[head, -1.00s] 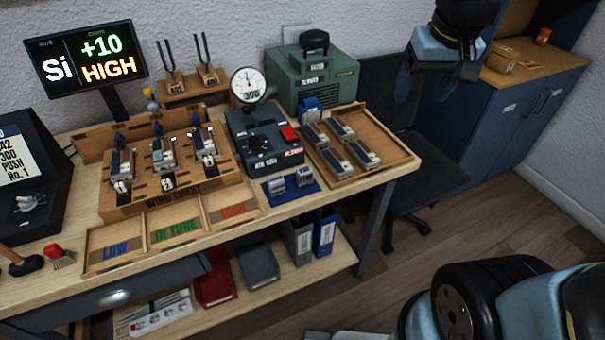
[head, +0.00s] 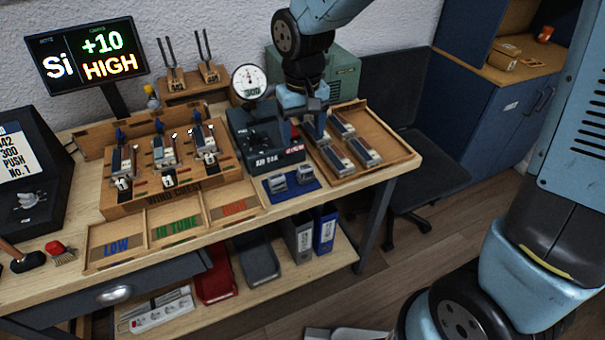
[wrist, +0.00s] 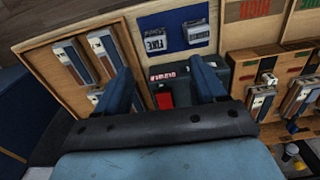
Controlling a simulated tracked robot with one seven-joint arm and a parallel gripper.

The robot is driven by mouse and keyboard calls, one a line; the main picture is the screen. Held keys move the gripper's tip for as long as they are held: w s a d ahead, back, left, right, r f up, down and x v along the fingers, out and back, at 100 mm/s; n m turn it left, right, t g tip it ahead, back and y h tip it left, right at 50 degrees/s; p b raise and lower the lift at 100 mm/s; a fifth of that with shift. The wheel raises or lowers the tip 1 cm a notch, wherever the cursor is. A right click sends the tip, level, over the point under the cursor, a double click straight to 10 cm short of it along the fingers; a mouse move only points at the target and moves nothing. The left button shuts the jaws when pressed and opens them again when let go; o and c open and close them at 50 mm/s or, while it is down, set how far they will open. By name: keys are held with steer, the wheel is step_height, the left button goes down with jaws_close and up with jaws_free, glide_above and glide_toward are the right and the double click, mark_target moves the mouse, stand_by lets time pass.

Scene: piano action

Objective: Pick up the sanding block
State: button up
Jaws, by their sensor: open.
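Two small grey blocks with pale labels sit on a blue mat (head: 298,196) at the bench's front edge: a left block (head: 276,184) and a right block (head: 304,175). In the wrist view, the left one (wrist: 156,42) has a label that seems to read FINE, and the other (wrist: 197,33) is beside it. I cannot tell for sure which is the sanding block. My gripper (head: 303,108) is open and empty, above the gap between the dark air box and the wooden tray, behind the mat. Its fingers (wrist: 160,75) point toward the mat in the wrist view.
The air box (head: 262,150) with a red switch (wrist: 164,95) stands left of the wooden tray (head: 400,155), which holds several reed pieces. A wind chest (head: 130,200) and labelled bins (head: 175,228) are further left. A green case (head: 345,72) stands behind.

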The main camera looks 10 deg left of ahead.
mark_target(305, 167)
step_height(305, 167, down, 7)
steer(key=shift+d+f, duration=0.1)
steer(key=shift+w+d+f, duration=0.1)
steer(key=shift+w+f, duration=0.1)
steer(key=shift+f, duration=1.1)
steer(key=shift+w+d+f, duration=0.1)
steer(key=shift+w+f, duration=0.05)
steer(key=shift+f, duration=1.15)
steer(key=c, duration=1.1)
